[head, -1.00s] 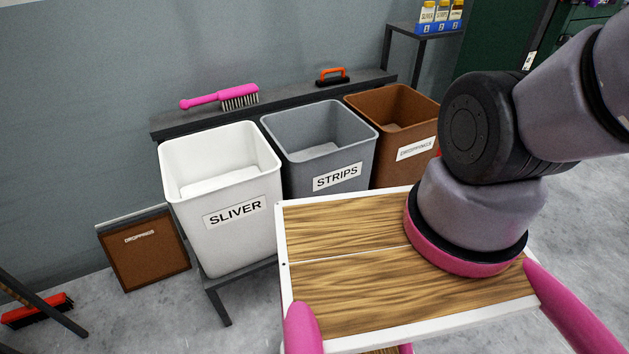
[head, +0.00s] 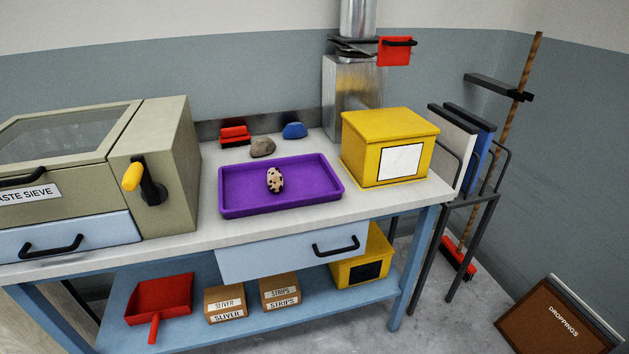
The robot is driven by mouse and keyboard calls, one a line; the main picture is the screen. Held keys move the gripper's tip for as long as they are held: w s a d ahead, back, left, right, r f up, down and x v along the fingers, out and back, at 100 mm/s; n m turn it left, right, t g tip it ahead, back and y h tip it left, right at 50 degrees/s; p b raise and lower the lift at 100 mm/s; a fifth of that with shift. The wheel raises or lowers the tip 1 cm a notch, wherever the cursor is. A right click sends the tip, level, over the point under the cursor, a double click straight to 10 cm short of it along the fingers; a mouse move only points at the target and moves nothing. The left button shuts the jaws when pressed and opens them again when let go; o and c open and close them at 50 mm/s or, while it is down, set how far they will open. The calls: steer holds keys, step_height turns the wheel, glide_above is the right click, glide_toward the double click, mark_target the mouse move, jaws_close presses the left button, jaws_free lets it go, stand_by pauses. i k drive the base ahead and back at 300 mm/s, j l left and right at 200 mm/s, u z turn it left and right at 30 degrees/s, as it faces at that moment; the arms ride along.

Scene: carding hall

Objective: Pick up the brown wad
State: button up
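A grey-brown lump (head: 263,147), the brownest wad-like thing in view, lies on the bench top behind a purple tray (head: 232,208). A cream lump with dark brown spots (head: 275,180) lies inside the tray, near its middle. I cannot tell for sure which of these is the brown wad. A blue lump (head: 295,131) lies to the right of the grey-brown one, apart from it. My gripper and arm are not in view in the head view.
The bench (head: 290,230) carries a waste sieve (head: 60,165) with a yellow-handled crank at left, a red brush (head: 235,136) behind the tray and a yellow box (head: 390,148) at right. A metal duct (head: 350,95) rises behind. Below are a dustpan (head: 160,296) and small boxes.

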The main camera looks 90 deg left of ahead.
mark_target(275, 182)
steer(key=u, duration=3.35)
steer(key=i+j+z, duration=0.2)
steer(key=j+z, duration=0.15)
steer(key=j, duration=0.5)
steer(key=i+j+z, duration=0.1)
steer(key=j+z, duration=0.25)
steer(key=j, duration=0.5)
steer(key=j+z, duration=0.4)
steer(key=j, duration=0.45)
